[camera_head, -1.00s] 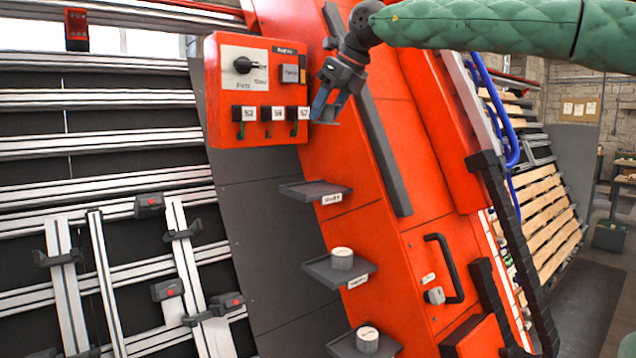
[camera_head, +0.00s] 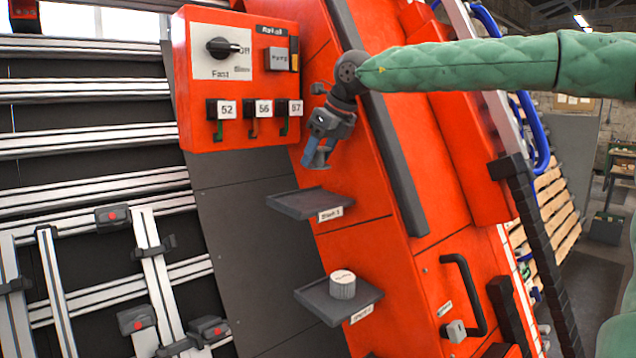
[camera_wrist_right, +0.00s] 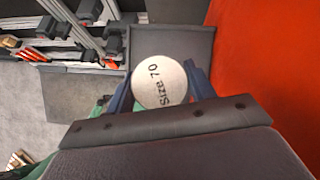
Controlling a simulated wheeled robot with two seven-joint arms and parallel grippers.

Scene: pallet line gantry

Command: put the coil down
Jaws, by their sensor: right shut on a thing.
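The coil (camera_wrist_right: 160,82) is a round white piece marked "Size 70" in the right wrist view. My right gripper (camera_wrist_right: 160,92) is shut on it, with a blue finger on each side. In the head view my right gripper (camera_head: 317,158) hangs tilted below the control box's right edge, above the empty top shelf (camera_head: 310,204). The coil cannot be made out there. In the wrist view a grey shelf (camera_wrist_right: 185,42) lies beyond the coil, partly covered by it; the gap between them is hard to judge. My left gripper is not in view.
A second white coil (camera_head: 342,284) stands on the shelf below (camera_head: 320,301). The red control box (camera_head: 235,85) with a knob and several hooks is left of my gripper. The red machine panel (camera_head: 345,235) is close behind. Metal rails (camera_head: 90,175) fill the left.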

